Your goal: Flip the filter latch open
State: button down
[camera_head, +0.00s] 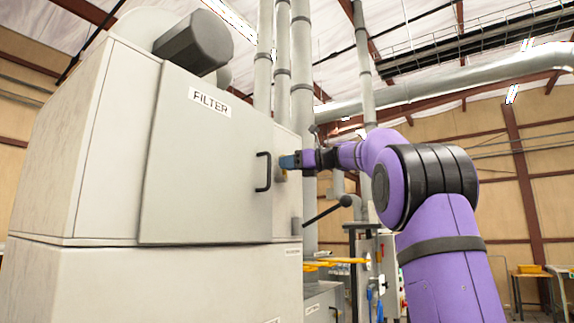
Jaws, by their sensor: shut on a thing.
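The grey filter cabinet (75,150) stands at left, its door (200,165) labelled FILTER (210,102) lying flat against the front. A black handle (263,172) is on the door's right side. The filter latch (283,175) is a small yellowish piece just right of the handle, mostly hidden by my gripper. My gripper (287,162), with bluish fingers, reaches in from the right and is shut on the latch at the door's right edge. The exact contact and the latch's angle are too small to tell.
A black lever with a round knob (345,201) sticks out below my gripper. Vertical pipes (302,80) rise behind the cabinet. Yellow parts (335,264) and a workstation stand lower behind. A table (535,275) is at far right. My purple arm fills the right side.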

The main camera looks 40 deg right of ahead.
jog(key=shift+d+m, duration=0.25)
jog(key=shift+m, duration=0.25)
jog(key=shift+w, duration=0.1)
jog(key=c, duration=0.8)
grip_release()
jog(key=shift+d, duration=0.1)
jog(key=v, duration=1)
jog(key=shift+s+d+f, duration=0.15)
jog(key=shift+s, duration=0.2)
